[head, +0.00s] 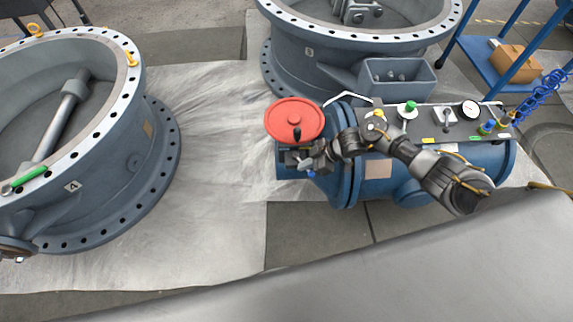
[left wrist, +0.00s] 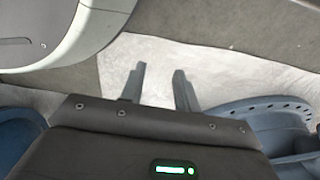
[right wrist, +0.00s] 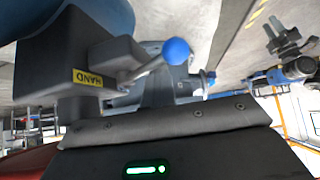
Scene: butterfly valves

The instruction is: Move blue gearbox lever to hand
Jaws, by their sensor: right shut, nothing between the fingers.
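The gearbox (head: 287,146) has a red handwheel (head: 292,117) on top. The blue-knobbed lever (head: 311,174) shows at the gearbox's lower side in the head view. In the right wrist view its round blue knob (right wrist: 176,51) sits on a thin metal stem, near a yellow HAND label (right wrist: 88,77) on the dark housing. My right gripper (head: 301,160) is beside the gearbox. In the right wrist view its fingers (right wrist: 168,82) are shut and empty, close to the knob; I cannot tell if they touch it. My left gripper (left wrist: 158,72) is open and empty over pale floor sheeting.
A large valve body (head: 150,150) stands at left and another (head: 330,60) at the back. The blue actuator cylinder (head: 470,160) lies under my right arm, with gauge and fittings on its panel. A blue cart (head: 490,70) is at back right. Pale sheeting (head: 215,190) is clear between them.

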